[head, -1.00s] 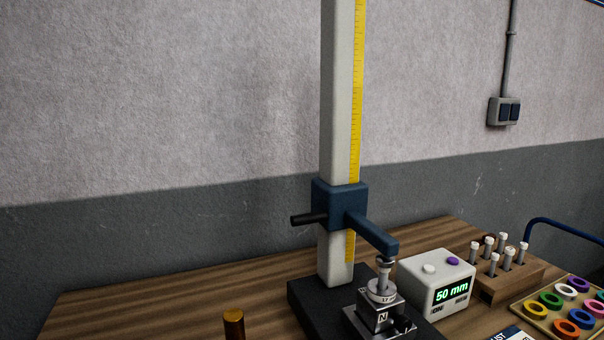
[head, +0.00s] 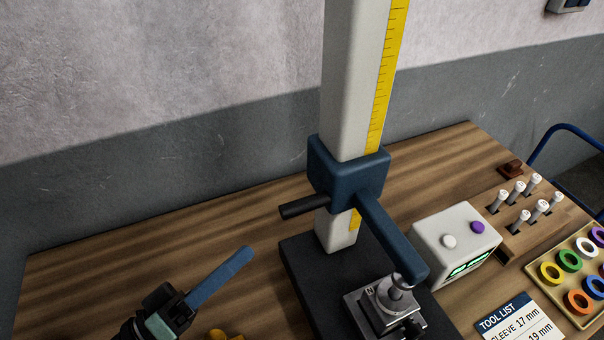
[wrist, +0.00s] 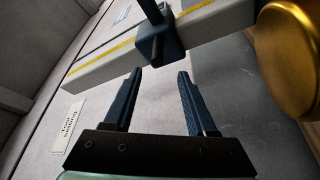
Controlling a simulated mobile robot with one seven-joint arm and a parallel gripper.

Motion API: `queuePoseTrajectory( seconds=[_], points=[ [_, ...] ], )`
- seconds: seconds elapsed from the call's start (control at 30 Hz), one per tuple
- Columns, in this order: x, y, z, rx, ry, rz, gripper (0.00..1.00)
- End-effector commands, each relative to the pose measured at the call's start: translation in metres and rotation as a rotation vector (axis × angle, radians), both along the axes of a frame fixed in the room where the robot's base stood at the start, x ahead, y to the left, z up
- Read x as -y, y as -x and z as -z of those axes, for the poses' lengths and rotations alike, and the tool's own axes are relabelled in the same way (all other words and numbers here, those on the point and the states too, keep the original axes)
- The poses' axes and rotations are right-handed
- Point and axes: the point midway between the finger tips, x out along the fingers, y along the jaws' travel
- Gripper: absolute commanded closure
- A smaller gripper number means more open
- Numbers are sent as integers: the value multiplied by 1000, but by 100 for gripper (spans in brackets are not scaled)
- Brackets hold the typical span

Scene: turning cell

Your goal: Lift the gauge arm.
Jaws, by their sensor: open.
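The gauge arm is a dark blue carriage (head: 347,177) around a pale upright column, with a blue bar (head: 393,238) reaching forward to the right. A black handle (head: 302,207) sticks out of the carriage to the left. The bar's tip is over a metal tool in a holder (head: 384,310); contact is unclear. My gripper (head: 240,262) is open and empty, left of the handle and lower, apart from it. In the wrist view the handle (wrist: 157,48) shows beyond and between the open fingertips (wrist: 160,78), on the carriage (wrist: 168,35).
A white readout box (head: 455,240) stands right of the column (head: 350,80). Beyond are a wooden rack (head: 530,225) of white-topped pins and a tray (head: 540,297) of coloured rings. A golden round object (wrist: 292,60) is close on the wrist view's right. The bench left of the column is mostly clear.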

Motion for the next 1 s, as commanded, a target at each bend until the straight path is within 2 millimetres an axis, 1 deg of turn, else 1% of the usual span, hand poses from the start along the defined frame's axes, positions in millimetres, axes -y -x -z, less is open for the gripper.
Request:
queuePoseTrajectory(
  seconds=[0.17,0.4,0.6,0.8,1.0],
  points=[
    [18,-15,-7,-1,-1,5,43],
    [56,-48,-19,-1,-1,6,43],
    [80,-70,-25,0,-1,4,43],
    [92,-81,-27,-1,-1,0,43],
    [93,-82,-27,0,-2,0,43]
  ],
)
